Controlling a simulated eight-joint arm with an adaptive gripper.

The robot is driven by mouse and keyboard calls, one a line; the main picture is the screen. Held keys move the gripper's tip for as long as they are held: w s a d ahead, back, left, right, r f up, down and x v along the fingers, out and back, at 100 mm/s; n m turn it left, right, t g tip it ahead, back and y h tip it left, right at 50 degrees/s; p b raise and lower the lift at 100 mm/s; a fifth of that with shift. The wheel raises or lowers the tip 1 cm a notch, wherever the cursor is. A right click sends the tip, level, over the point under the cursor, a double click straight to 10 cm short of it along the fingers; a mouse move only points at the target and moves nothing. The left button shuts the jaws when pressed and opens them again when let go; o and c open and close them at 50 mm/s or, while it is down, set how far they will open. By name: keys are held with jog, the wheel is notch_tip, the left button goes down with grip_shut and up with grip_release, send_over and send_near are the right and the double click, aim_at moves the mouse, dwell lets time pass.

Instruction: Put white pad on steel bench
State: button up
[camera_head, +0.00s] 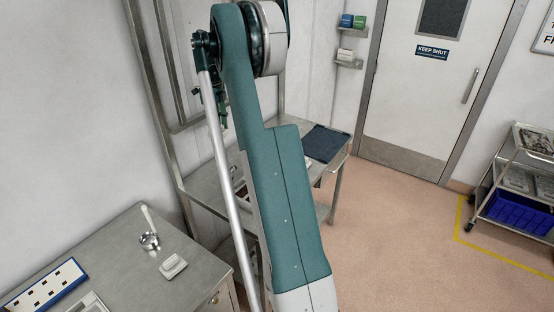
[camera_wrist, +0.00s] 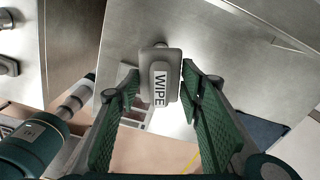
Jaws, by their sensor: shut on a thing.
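A pale grey-white pad with a "WIPE" label (camera_wrist: 160,86) is between the green fingers of my gripper (camera_wrist: 159,74) in the wrist view. The fingers are shut on its two sides. A steel bench (camera_wrist: 225,32) shows behind the pad; I cannot tell whether the pad touches it. In the head view, a steel bench (camera_head: 206,184) stands against the back wall, partly hidden by my arm. My gripper's fingers and the held pad cannot be made out there.
A nearer steel worktop (camera_head: 120,250) holds a small white block (camera_head: 173,266), a ladle-like tool (camera_head: 149,240) and a white-and-blue holed rack (camera_head: 45,287). A dark blue mat (camera_head: 326,143) lies on the back bench's right end. A trolley (camera_head: 511,185) stands at right; the middle floor is clear.

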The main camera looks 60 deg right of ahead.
jog(key=s+d+m, duration=0.2)
jog(key=s+d, duration=0.2)
jog(key=d, duration=0.5)
jog(key=s+d+m, duration=0.2)
jog(key=s+d, duration=0.2)
jog(key=d, duration=0.5)
notch_tip(320, 180, down, 15)
jog(key=shift+a+f, duration=0.2)
jog(key=shift+s, duration=0.1)
jog(key=shift+f, duration=3.1)
jog(key=shift+f, duration=1.9)
jog(key=shift+f, duration=0.15)
